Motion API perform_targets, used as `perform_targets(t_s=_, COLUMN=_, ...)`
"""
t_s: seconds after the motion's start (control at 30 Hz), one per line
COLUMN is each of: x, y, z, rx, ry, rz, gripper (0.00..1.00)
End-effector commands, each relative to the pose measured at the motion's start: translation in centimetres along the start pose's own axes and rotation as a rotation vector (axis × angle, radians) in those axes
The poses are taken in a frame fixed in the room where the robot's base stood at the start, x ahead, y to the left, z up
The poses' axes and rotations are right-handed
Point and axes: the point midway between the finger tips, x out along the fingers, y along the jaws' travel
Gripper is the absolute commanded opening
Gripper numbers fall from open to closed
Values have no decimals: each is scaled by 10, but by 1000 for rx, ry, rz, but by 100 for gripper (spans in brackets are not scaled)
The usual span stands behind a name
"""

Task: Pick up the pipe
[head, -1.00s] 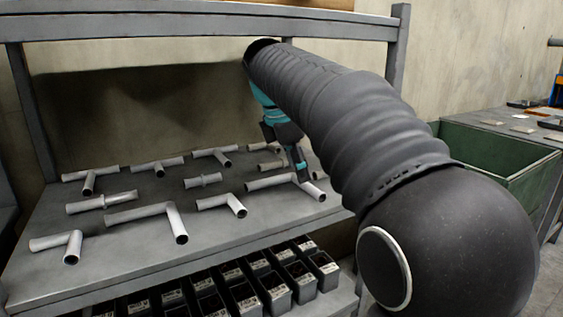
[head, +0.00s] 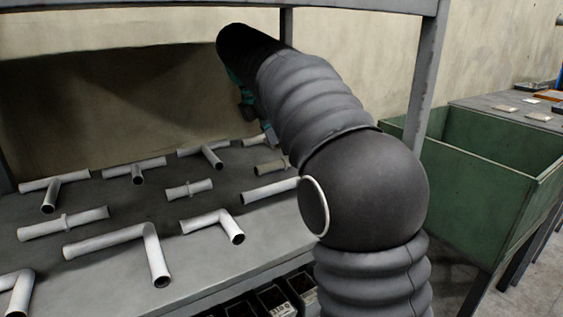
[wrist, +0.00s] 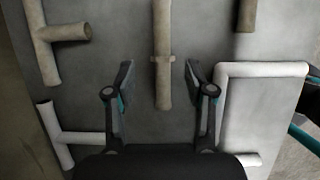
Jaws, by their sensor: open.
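Several pale grey pipes lie on the grey shelf table (head: 110,220). In the wrist view, a straight pipe with a raised collar (wrist: 163,85) lies lengthwise between the open fingers of my gripper (wrist: 159,70). Neither finger visibly touches it, and the height gap cannot be told. In the head view, my gripper is mostly hidden behind my arm, near the back right of the table. A straight collared pipe (head: 271,166) there appears to be the same one, partly hidden by my arm. An elbow pipe (wrist: 262,69) lies right of my fingers in the wrist view.
T-shaped pipes (wrist: 46,55) lie left of my gripper. Other elbow pipes (head: 108,241) and straight pipes (head: 188,189) are spread over the table. A table post (head: 425,80) stands at the right, with a green bin (head: 475,170) beyond it. Black bins sit below.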

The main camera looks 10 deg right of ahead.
Motion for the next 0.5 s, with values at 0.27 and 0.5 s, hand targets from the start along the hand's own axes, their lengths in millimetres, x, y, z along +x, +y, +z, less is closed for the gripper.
perform_targets(t_s=0.27, x=37, y=-3, z=9, rx=6, ry=1, rz=-6, gripper=54)
perform_targets(t_s=0.5, x=54, y=-2, z=7, rx=4, ry=0, rz=-3, gripper=54)
